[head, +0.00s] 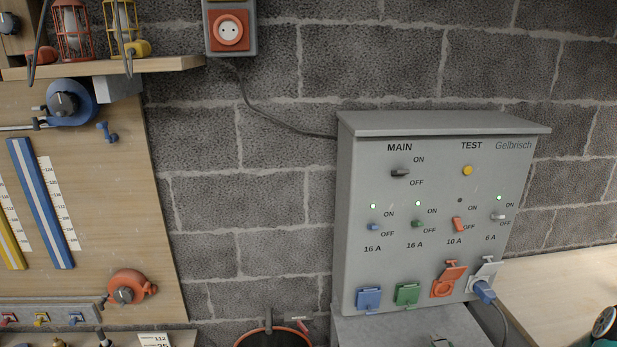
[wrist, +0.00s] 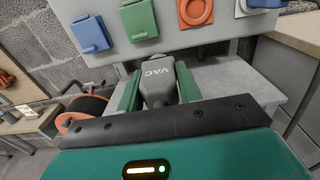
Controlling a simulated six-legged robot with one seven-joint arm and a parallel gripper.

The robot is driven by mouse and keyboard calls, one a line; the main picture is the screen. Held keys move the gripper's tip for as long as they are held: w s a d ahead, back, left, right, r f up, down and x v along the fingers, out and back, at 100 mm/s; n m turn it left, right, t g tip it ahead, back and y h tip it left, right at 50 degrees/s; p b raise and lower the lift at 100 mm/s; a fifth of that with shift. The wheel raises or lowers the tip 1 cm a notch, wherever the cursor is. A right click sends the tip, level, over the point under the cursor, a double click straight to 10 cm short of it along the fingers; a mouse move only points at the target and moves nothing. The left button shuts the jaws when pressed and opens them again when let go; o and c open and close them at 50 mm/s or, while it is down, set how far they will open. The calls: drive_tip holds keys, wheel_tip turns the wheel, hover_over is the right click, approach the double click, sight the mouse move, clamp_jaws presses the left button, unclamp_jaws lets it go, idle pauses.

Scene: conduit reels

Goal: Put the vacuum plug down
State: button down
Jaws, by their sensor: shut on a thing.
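The vacuum plug (wrist: 157,78) is grey and marked VAC. In the wrist view it sits between the two green fingers of my gripper (wrist: 158,88), which is shut on it. A light grey flat surface (wrist: 225,78) lies behind and beside the plug, under the socket box. I cannot tell whether the plug touches it. In the head view this grey surface (head: 385,329) shows below the box. A small dark piece shows at its bottom edge, too cut off to name. My gripper is not clearly visible there.
The grey socket box (head: 420,130) has blue (head: 369,299), green (head: 408,294), orange (head: 446,282) and grey sockets. A blue plug (head: 484,291) with a cable is in the grey socket. An orange-rimmed reel (wrist: 82,112) stands at left. A wooden bench (head: 570,290) is at right.

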drive_tip(key=w+a+f, duration=0.2)
drive_tip(key=a, duration=0.5)
drive_tip(key=w+a+f, duration=0.2)
drive_tip(key=w+a, duration=0.1)
drive_tip(key=a, duration=0.5)
drive_tip(key=w+a+f+h, duration=0.1)
drive_tip(key=w+a+f, duration=0.1)
drive_tip(key=a, duration=0.6)
drive_tip(key=shift+w+f+m, duration=0.15)
drive_tip(key=shift+w+m, duration=0.2)
drive_tip(key=shift+m, duration=0.05)
drive_tip(key=shift+a, duration=0.2)
